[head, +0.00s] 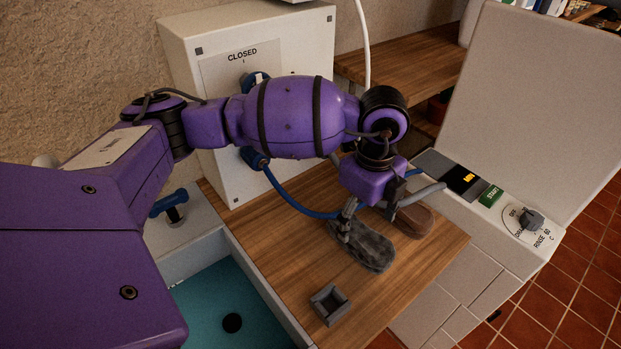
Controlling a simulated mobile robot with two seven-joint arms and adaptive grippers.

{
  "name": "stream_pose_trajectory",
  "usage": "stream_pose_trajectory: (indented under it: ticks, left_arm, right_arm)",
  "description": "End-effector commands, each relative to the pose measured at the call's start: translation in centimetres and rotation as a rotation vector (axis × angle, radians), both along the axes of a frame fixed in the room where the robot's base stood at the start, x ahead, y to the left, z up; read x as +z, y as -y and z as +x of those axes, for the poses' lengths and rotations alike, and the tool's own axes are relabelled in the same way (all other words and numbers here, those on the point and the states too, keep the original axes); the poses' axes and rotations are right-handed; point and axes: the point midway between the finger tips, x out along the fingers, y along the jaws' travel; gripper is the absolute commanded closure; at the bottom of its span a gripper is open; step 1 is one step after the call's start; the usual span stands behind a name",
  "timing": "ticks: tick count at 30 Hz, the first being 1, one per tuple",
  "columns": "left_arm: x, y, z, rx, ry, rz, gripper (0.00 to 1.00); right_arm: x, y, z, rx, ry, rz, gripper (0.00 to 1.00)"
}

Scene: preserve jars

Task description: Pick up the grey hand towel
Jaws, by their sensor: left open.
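The grey hand towel (372,252) seems to be the dark grey, soft-looking, elongated bundle on the wooden counter. It lies beside a brown bundle of similar shape. My left gripper (370,214) hangs over the counter from the purple arm, with its fingers apart. One finger is at the upper left end of the grey bundle and partly covers it. The other is farther right, near the brown bundle. I cannot tell whether the fingers touch either bundle. My right gripper is not in view.
The brown bundle (415,221) lies close on the right. A small open grey box (329,304) stands near the counter's front edge. A teal basin (215,305) is at left. A white cabinet marked CLOSED (205,62) stands behind; a control panel (490,197) is at right.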

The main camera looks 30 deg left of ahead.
Motion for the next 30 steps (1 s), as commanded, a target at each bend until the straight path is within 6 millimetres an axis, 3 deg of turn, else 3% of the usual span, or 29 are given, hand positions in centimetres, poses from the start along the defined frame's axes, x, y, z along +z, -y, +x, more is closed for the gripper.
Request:
stream_pose_trajectory:
  ticks: [10,18,30]
  left_arm:
    - [-4.6,0.3,-0.4,0.001,-0.003,0.002,0.25]
    - [-5.0,0.3,-0.3,0.0,0.001,0.001,0.26]
    - [-4.8,0.3,-0.3,-0.001,0.003,0.001,0.76]
  right_arm:
    - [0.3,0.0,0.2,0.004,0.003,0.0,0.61]
    - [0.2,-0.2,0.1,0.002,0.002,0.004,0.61]
    - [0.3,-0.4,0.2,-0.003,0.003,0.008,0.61]
